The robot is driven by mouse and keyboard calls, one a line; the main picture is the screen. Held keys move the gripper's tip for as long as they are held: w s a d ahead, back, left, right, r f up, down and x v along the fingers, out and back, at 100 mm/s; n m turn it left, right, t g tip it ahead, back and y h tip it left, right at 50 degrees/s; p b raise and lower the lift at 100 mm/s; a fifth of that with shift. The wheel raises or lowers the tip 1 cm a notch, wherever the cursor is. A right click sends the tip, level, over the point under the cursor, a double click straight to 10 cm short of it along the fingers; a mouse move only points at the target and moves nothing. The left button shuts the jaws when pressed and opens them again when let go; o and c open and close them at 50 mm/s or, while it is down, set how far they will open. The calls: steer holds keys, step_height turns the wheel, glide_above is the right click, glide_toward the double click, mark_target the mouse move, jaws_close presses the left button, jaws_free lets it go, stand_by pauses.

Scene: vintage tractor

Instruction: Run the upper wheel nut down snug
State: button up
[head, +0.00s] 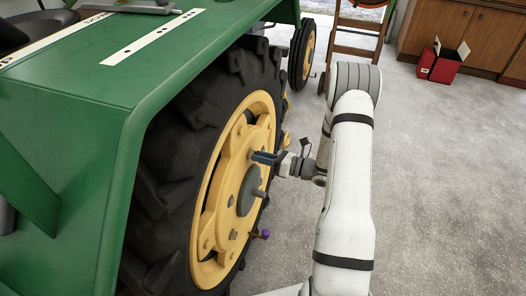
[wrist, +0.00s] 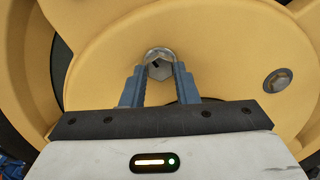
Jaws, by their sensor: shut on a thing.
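The upper wheel nut (wrist: 159,64) is a grey hex nut on the yellow wheel (head: 212,205) of the green tractor. In the wrist view it sits between the blue fingertips of my gripper (wrist: 160,72), which is shut on it. In the head view my gripper (head: 266,158) reaches in from the right to the upper part of the wheel face. There the nut is hidden by the fingers. How far the nut is run down on its thread cannot be told.
A grey hub (head: 247,190) with a protruding shaft lies just below my gripper. Another bolt head (wrist: 278,80) shows at the right in the wrist view. A purple-tipped part (head: 265,234) sticks out lower down. The green fender (head: 120,100) overhangs the tyre. Grey floor is open at right.

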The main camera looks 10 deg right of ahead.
steer(key=shift+s+f+m+p, duration=0.1)
steer(key=shift+m+p, duration=1.05)
steer(key=shift+m, duration=0.65)
steer(key=shift+s+m+p, duration=0.1)
steer(key=shift+m+p, duration=1.05)
steer(key=shift+m, duration=0.65)
steer(key=shift+w, duration=0.1)
steer(key=o, duration=1)
steer(key=shift+d, duration=0.1)
steer(key=v, duration=0.7)
steer(key=shift+s+d, duration=0.2)
steer(key=shift+d, duration=0.05)
